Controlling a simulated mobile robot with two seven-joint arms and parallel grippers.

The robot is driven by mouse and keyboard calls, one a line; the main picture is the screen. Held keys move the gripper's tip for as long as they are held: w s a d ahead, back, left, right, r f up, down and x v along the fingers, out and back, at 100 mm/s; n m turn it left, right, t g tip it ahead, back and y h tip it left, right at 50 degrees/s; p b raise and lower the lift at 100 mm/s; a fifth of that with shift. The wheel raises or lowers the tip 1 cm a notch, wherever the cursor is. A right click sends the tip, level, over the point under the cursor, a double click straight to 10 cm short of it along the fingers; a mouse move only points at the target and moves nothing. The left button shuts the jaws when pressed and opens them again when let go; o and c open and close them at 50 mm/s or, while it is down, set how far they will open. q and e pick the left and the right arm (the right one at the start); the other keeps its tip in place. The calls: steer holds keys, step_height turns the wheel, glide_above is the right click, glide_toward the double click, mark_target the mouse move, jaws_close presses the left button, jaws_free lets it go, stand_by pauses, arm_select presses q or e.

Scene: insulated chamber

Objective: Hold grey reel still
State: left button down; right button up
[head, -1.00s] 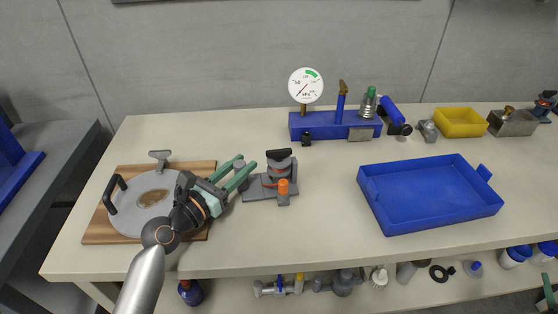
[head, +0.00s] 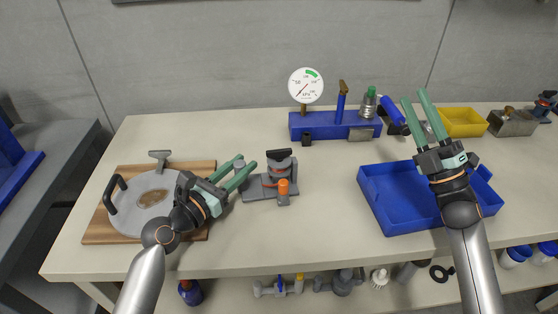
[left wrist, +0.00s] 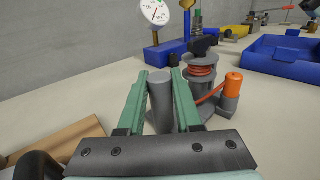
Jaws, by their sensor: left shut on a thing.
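The grey reel (head: 281,166) stands upright on a flat grey base (head: 256,188) at the table's middle left. It has a black top piece and an orange strand leading to an orange post (head: 283,187). My left gripper (head: 246,164) is shut on a grey upright post (left wrist: 160,98) at the left end of this base. In the left wrist view the reel (left wrist: 200,78) stands just beyond the right finger, apart from the jaws. My right gripper (head: 417,98) is open and empty above the blue tray, its fingers pointing to the back.
A round grey plate (head: 150,190) on a wooden board (head: 203,170) lies at left. A blue stand (head: 318,128) with a dial gauge (head: 306,85) is at the back. The blue tray (head: 380,209) and a yellow bin (head: 463,122) are at right. The table's front middle is clear.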

steer(key=s+a+r+n+g+y, duration=0.3)
steer(key=a+r+n+g+y, duration=0.3)
steer(key=a+r+n+g, duration=0.65)
steer(key=s+a+r+n+g+y, duration=0.2)
steer(key=a+r+n+g+y, duration=0.3)
steer(key=a+r+n+g, duration=0.65)
steer(key=a+f+n+g+h, duration=0.35)
steer(key=a+f+h, duration=0.25)
steer(key=a+f, duration=0.6)
steer(key=n+t+h, duration=0.4)
steer(key=n+h, duration=0.2)
steer(key=h, duration=1)
glide_above(279, 150)
steer(key=shift+m, duration=0.25)
steer(key=f, duration=1)
steer(key=a+f, duration=0.1)
steer(key=f, duration=0.4)
steer(key=shift+s, duration=0.15)
steer(key=shift+d+f, duration=0.1)
steer(key=shift+d, duration=0.45)
steer(key=shift+f, duration=3.35)
